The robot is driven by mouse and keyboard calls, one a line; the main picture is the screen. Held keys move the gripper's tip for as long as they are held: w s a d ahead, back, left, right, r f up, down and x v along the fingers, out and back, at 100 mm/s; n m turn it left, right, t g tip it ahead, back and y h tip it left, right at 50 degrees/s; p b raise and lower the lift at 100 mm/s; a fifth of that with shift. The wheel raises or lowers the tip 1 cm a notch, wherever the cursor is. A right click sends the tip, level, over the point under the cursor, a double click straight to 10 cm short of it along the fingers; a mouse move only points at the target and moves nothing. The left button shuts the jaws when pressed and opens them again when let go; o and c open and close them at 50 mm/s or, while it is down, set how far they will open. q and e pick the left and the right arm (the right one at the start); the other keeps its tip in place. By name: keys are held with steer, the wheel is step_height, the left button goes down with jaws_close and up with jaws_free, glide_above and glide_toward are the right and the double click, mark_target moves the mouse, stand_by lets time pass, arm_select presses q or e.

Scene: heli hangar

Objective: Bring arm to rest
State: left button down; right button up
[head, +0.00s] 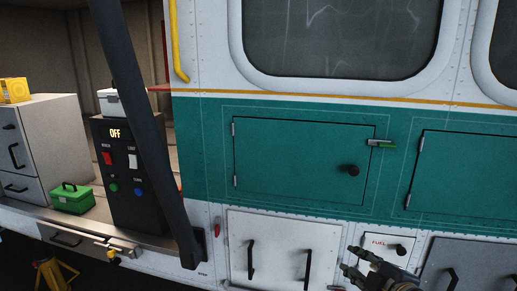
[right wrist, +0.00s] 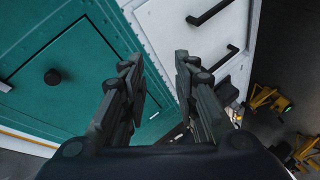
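My right gripper (head: 350,262) is at the lower right in the head view, in front of the lower white panels of the helicopter side. In the right wrist view my right gripper (right wrist: 157,75) has its two fingers apart with nothing between them. A green hatch door (head: 290,165) with a black knob (head: 348,170) is above the gripper; the door also shows in the right wrist view (right wrist: 50,45). My left gripper is in neither view.
A white panel (head: 283,250) with black handles and a small fuel panel (head: 385,245) are near the right gripper. At left stand a control box (head: 128,205) reading OFF, a green case (head: 72,199) and a grey cabinet (head: 45,140). Yellow stands (right wrist: 268,102) are on the floor.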

steer(key=s+a+f+m+g+h, duration=0.1)
steer(key=s+f+m+g, duration=0.45)
steer(key=s+f, duration=0.8)
steer(key=s+a+f+m+g+h, duration=0.15)
steer(key=s+f+m+g, duration=0.45)
steer(key=s+f, duration=0.8)
steer(key=s+f+b, duration=0.2)
steer(key=f+b, duration=0.2)
steer(key=f, duration=1.2)
steer(key=s+f+b, duration=0.3)
steer(key=f+b, duration=0.1)
steer(key=f, duration=1.2)
steer(key=s+d+f+b, duration=0.1)
steer(key=s+f+b, duration=0.2)
steer(key=s+f, duration=0.5)
steer(key=s+d+f+g+b, duration=0.1)
steer(key=s+d+f+b, duration=0.1)
steer(key=s+f, duration=0.6)
step_height(320, 180, down, 5)
steer(key=shift+s+b, duration=0.15)
steer(key=shift+b, duration=0.6)
steer(key=shift+m, duration=0.25)
